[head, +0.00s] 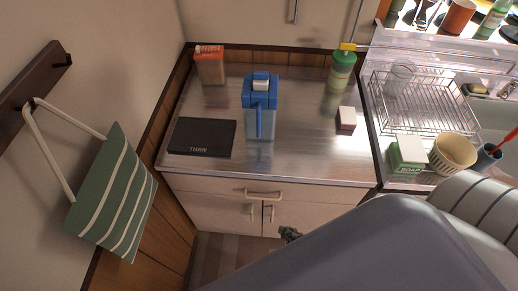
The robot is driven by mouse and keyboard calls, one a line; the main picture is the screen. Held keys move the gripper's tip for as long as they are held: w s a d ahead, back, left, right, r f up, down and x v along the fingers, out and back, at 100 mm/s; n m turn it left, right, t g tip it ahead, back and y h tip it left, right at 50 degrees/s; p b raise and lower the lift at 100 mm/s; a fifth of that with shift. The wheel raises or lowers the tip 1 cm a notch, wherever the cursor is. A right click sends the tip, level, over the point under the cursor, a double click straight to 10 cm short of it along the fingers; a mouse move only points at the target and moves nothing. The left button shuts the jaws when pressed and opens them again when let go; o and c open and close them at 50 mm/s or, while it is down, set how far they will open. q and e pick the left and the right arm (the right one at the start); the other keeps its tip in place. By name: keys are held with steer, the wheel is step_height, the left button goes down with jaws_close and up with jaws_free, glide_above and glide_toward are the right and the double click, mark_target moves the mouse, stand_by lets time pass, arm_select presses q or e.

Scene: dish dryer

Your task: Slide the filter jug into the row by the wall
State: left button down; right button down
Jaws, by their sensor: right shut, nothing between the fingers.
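The blue filter jug (261,100) stands upright on the steel counter, forward of the back wall, with its handle facing the front edge. Against the back wall stand a brown and orange carton (210,67) to its left and a green-lidded container (341,70) to its right. A gap lies between these two along the wall. My right gripper (289,234) is shut and empty, low in front of the cabinet doors, below the counter edge and apart from the jug. My arm hides part of the view there. My left gripper is out of view.
A black THAW board (202,137) lies left of the jug. A wire dish rack (420,105), soap box (408,153) and cream bowl (453,153) stand by the sink.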

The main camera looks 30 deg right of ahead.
steer(key=w+a+r+n+t+y+b, duration=0.1)
steer(key=w+r+n+t, duration=0.3)
steer(key=r, duration=0.9)
steer(key=w+r+n+t+y, duration=0.25)
steer(key=r+n, duration=0.25)
steer(key=r, duration=0.8)
steer(key=shift+t+h, duration=0.25)
steer(key=shift+h, duration=0.2)
steer(key=p+x, duration=0.1)
steer(key=x, duration=0.3)
steer(key=p+x, duration=0.1)
steer(key=x, duration=0.4)
steer(key=shift+w+a+f, duration=0.1)
steer(key=shift+a, duration=0.15)
steer(key=w, duration=0.1)
steer(key=w+d+p, duration=0.1)
steer(key=w, duration=0.1)
steer(key=shift+w+d, duration=0.1)
steer(key=shift+d, duration=0.1)
steer(key=shift+w+d+f, duration=0.15)
steer(key=shift+w+d, duration=0.15)
steer(key=shift+w, duration=0.1)
